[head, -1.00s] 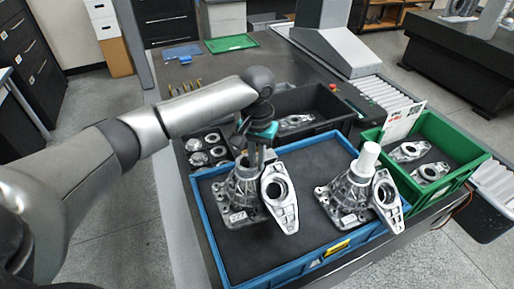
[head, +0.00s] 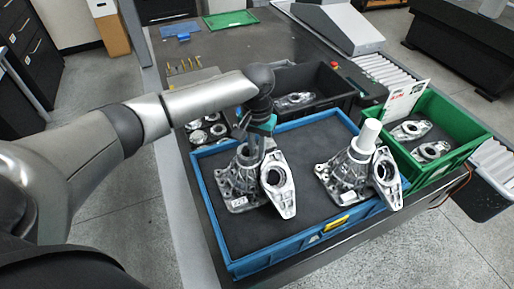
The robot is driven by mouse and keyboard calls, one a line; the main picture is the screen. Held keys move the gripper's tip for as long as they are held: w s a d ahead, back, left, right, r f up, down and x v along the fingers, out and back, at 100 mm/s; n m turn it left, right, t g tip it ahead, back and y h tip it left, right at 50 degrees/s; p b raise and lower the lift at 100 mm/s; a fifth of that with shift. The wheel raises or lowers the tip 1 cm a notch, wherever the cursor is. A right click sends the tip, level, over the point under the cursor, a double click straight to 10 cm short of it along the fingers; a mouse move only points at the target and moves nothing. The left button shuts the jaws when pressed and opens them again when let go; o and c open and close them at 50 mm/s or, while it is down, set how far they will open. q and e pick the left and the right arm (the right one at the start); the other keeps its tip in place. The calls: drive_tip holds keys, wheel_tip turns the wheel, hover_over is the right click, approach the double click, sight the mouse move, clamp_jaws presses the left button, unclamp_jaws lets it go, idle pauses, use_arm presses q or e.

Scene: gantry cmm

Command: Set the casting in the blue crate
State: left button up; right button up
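The casting (head: 238,181) is a grey metal housing with a ribbed flared body, a square flanged base and a small label. It is upright inside the left part of the blue crate (head: 213,222), at or just above the dark floor; I cannot tell if the base touches. My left gripper (head: 255,150) comes down from above and is shut on the casting's upper end; its fingertips are partly hidden there. A flat oval bracket (head: 278,184) stands close against the casting's right side. My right gripper is not in view.
A second casting (head: 342,172) with a white cylinder (head: 369,134) on top stands in the crate's right part, a bracket (head: 386,178) beside it. A black bin (head: 337,91) is behind, a green crate (head: 466,150) right. The crate's front floor is clear.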

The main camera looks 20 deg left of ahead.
use_arm(q)
drive_tip(key=o, duration=0.3)
drive_tip(key=shift+o, duration=0.2)
wheel_tip(320, 180, up, 12)
drive_tip(key=p, duration=0.1)
drive_tip(key=shift+r, duration=0.1)
idle(0.4)
